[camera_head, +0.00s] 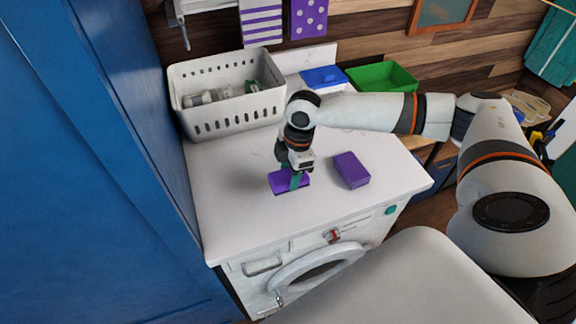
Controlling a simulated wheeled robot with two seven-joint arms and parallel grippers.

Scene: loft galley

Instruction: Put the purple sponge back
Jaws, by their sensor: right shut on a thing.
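My right gripper (294,178) points down over the white counter top (240,218) and is shut on a purple sponge (283,182). The gripper's fingers cover part of this sponge. It is at or just above the counter; I cannot tell if it touches. A second purple block (351,170), also sponge-like, lies flat on the counter to the right of the gripper, apart from it. My left gripper is not in view.
A white perforated basket (228,116) with several items stands at the back left. A blue-lidded box (324,77) and a green bin (383,76) are behind my right arm. A tall blue panel (80,160) borders the left. The counter's front left is clear, above a washing machine (310,270).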

